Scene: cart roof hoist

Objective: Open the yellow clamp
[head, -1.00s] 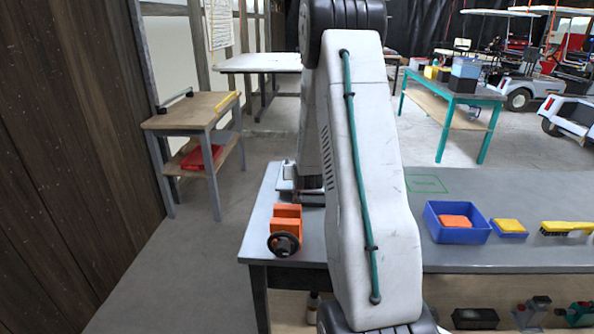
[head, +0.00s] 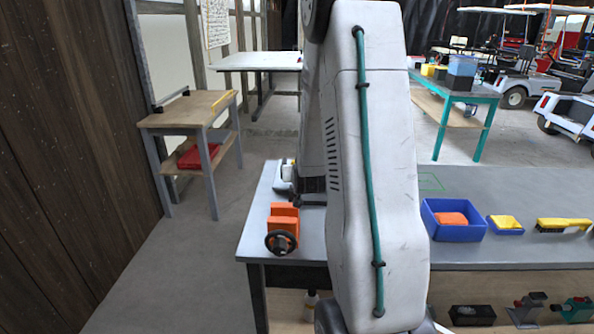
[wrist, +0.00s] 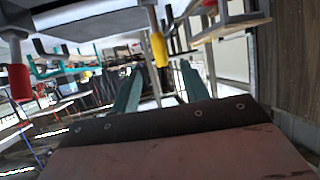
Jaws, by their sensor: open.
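In the wrist view a yellow handle (wrist: 160,49), which I take for the yellow clamp's, hangs from a pale rod at the upper middle. My gripper (wrist: 160,67) has two teal fingers standing apart, with nothing held between them. The handle's lower end shows between the fingertips in the picture, seemingly beyond them; I cannot tell the gap or any contact. The clamp's jaw and base are not clear. In the head view my own arm hides the gripper, and I cannot make out the clamp there.
A similar red handle (wrist: 19,82) hangs at the left of the wrist view. In the head view, an orange vise (head: 283,226) stands on the grey workbench (head: 470,190), with a blue bin (head: 453,232) and a yellow brush (head: 563,225) to the right. A wooden side table (head: 186,110) stands left.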

